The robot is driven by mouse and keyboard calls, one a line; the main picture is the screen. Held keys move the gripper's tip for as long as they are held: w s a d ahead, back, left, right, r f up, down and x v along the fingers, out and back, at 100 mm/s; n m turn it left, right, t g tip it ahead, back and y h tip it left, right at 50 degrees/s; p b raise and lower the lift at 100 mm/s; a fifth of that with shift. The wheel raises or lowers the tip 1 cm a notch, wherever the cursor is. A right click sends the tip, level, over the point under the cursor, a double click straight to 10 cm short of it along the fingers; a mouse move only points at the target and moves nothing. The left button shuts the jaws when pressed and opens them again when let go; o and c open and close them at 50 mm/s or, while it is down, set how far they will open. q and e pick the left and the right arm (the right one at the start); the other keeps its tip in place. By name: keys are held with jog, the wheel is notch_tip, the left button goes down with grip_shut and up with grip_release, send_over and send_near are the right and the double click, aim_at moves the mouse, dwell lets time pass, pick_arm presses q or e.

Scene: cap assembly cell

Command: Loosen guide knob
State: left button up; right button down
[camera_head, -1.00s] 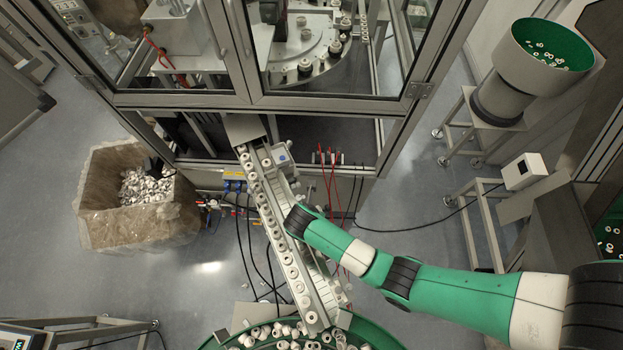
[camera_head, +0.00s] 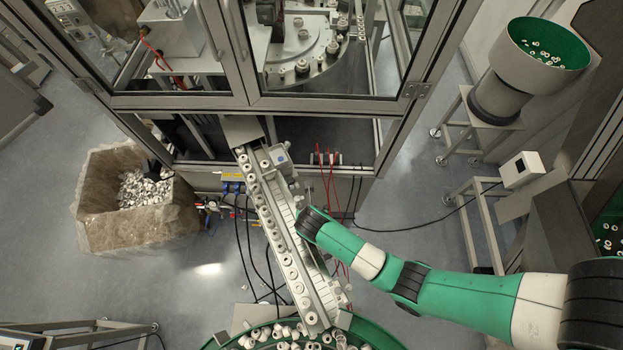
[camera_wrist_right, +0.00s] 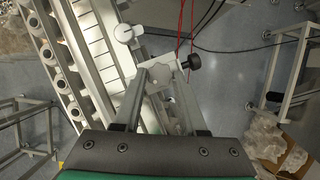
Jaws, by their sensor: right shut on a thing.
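In the right wrist view my right gripper (camera_wrist_right: 160,76) reaches forward with its two grey fingers, one on each side of a pale lobed piece, apparently the guide knob (camera_wrist_right: 161,72). The gripper is shut on that piece, beside the inclined conveyor track (camera_wrist_right: 92,42). A black knob (camera_wrist_right: 193,62) on a short stem stands just right of the right fingertip. A white round cap (camera_wrist_right: 124,33) is ahead and to the left. In the head view my right arm covers part of the track (camera_head: 268,212), and its fingers cannot be made out. My left gripper is in neither view.
The glazed machine frame (camera_head: 255,101) stands at the track's upper end. A green bowl feeder (camera_head: 375,335) is at its lower end. A bin of white parts (camera_head: 95,215) is on the left. Red and black cables hang close to the track.

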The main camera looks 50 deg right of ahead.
jog(key=shift+c, duration=2.3)
grip_release()
jog(key=v, duration=1.1)
jog(key=shift+r, duration=0.3)
jog(key=shift+s+a, duration=0.1)
jog(key=shift+s, duration=0.05)
